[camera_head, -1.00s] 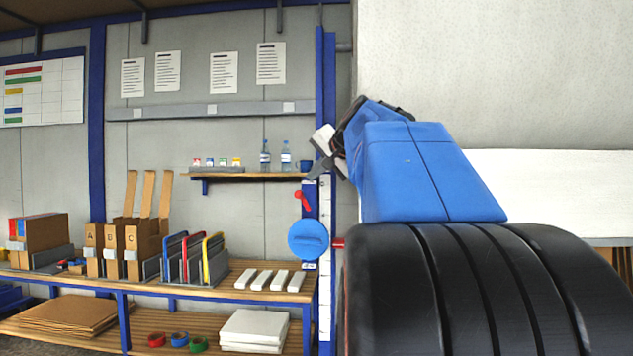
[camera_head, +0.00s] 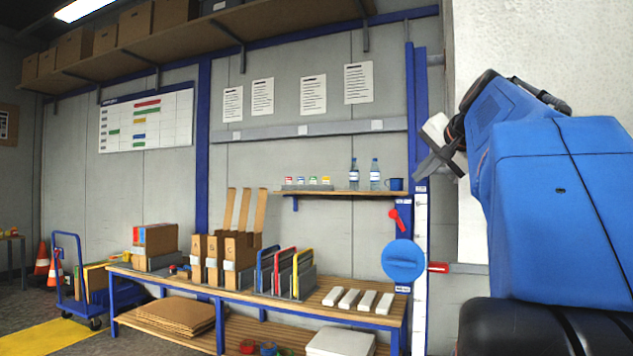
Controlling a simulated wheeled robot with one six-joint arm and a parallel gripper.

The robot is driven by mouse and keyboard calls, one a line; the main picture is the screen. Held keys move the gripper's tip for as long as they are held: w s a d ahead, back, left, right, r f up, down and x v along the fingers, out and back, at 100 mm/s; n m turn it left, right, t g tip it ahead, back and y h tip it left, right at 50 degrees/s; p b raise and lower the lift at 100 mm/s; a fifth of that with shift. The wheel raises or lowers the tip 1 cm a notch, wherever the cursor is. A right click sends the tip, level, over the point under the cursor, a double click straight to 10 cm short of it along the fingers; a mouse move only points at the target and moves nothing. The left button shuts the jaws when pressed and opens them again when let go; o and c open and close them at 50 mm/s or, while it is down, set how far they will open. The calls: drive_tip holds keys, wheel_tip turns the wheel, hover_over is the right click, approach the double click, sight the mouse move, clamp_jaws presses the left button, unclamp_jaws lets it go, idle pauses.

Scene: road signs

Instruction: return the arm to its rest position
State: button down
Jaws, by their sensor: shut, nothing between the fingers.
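My gripper (camera_head: 425,165) is at the right of the head view, at the end of my blue arm, which is bent and raised. Its dark fingers point left and are shut, with nothing held between them. Behind it in the picture are a blue post and a pale strip beside the shelf. The far side of the gripper is hidden by the arm.
A wooden workbench (camera_head: 258,300) holds cardboard boxes, coloured frames and several white blocks. A small shelf (camera_head: 340,193) carries bottles and a blue mug. A blue round sign (camera_head: 403,261) is on the post. A blue trolley (camera_head: 72,290) and orange cones (camera_head: 42,262) stand left.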

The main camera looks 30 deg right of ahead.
drive_tip(key=s+a+f+n+g+y, duration=0.1)
drive_tip(key=a+f+n+g+y, duration=0.15)
drive_tip(key=a+f, duration=0.85)
drive_tip(key=s+a+f+n+g+y, duration=0.1)
drive_tip(key=a+f+n, duration=0.5)
drive_tip(key=f, duration=1)
drive_tip(key=s+a+f+n+g, duration=0.1)
drive_tip(key=s+a+f, duration=0.3)
drive_tip(key=f, duration=0.4)
drive_tip(key=s+a+f+n+g, duration=0.1)
drive_tip(key=s+a+f+n, duration=0.2)
drive_tip(key=f, duration=0.6)
drive_tip(key=s+a+f+n+g, duration=0.2)
drive_tip(key=s+a+f, duration=0.2)
drive_tip(key=s+f, duration=0.3)
drive_tip(key=shift+a+f, duration=0.4)
drive_tip(key=shift+f, duration=0.45)
